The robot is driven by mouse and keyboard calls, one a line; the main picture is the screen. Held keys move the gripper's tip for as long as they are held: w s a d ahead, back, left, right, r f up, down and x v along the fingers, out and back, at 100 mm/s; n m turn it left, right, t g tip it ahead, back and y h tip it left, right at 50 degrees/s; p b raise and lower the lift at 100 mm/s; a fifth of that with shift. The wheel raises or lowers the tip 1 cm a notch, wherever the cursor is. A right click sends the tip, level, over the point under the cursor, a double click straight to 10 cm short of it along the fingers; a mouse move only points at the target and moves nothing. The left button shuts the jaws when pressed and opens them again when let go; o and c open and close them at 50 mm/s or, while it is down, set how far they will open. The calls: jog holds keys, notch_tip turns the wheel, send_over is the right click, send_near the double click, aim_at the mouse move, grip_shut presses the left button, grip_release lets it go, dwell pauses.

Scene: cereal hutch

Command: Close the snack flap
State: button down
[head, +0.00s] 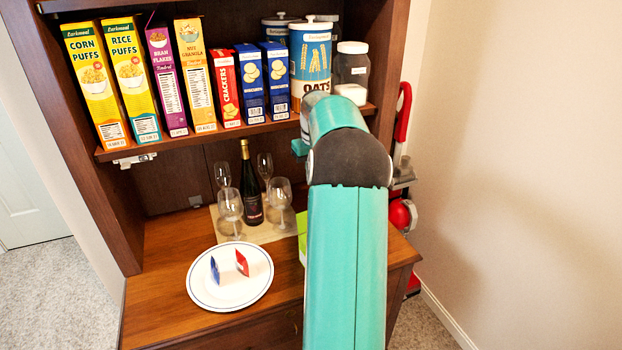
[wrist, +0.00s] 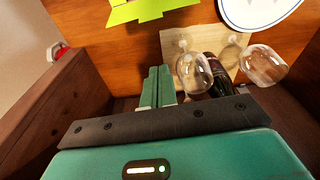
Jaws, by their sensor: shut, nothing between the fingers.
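I cannot make out for sure which part is the snack flap. A lime-green item with angular edges (wrist: 150,10) lies on the wooden surface at the top of the wrist view. In the head view only a sliver of the lime-green item (head: 302,240) shows, the rest hidden behind my arm. My gripper (wrist: 158,72) is shut and empty, its teal fingers pointing toward the wooden surface. It is apart from the lime-green item in the picture. In the head view my gripper is mostly hidden behind my arm, inside the hutch below the shelf.
A wine bottle (head: 251,185) and several wine glasses (head: 230,205) stand on a mat beside my gripper. A plate (head: 205,294) holds two small packets. The shelf (head: 180,143) above carries cereal boxes and jars. The hutch's side wall (wrist: 60,100) is close by.

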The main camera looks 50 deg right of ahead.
notch_tip(320, 180, down, 8)
jog(key=s+a, duration=0.1)
jog(key=s, duration=0.1)
jog(key=shift+s+a+r, duration=0.15)
dwell(0.4)
jog(key=shift+s, duration=0.1)
